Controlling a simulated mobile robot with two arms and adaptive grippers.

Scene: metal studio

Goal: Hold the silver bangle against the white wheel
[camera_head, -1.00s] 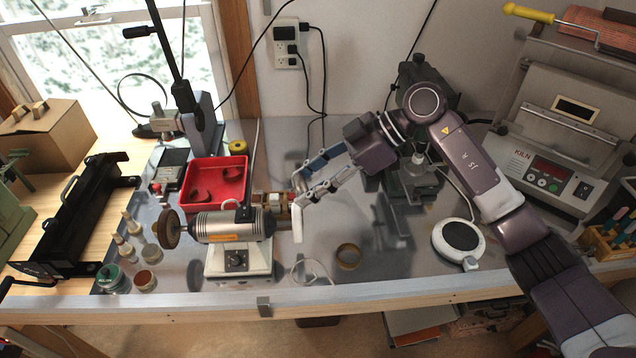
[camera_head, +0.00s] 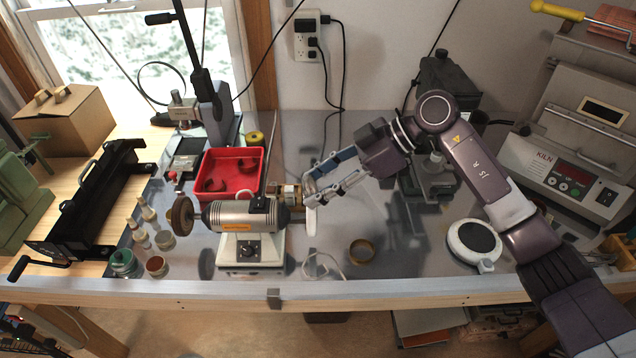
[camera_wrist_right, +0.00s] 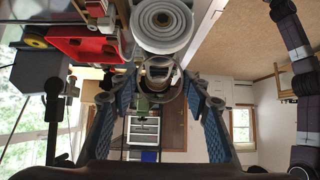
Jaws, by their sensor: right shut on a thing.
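The white wheel (camera_head: 311,220) sits on the right end of the silver bench motor. In the right wrist view the white wheel (camera_wrist_right: 160,22) shows its ringed face at the top. My right gripper (camera_head: 311,187) is at the wheel's upper edge. In the right wrist view its blue-padded fingers (camera_wrist_right: 160,78) are spread around the silver bangle (camera_wrist_right: 158,70), shut on it. The bangle appears right beside the wheel's rim; I cannot tell whether they touch. In the head view the fingers hide most of the bangle. My left gripper is not in view.
The motor (camera_head: 240,216) stands on a white base with a dark brush wheel (camera_head: 182,215) on its left end. A red tray (camera_head: 248,163) is behind it. A brownish ring (camera_head: 361,251) and a white cord lie in front. A round black-topped pad (camera_head: 474,240) is at right.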

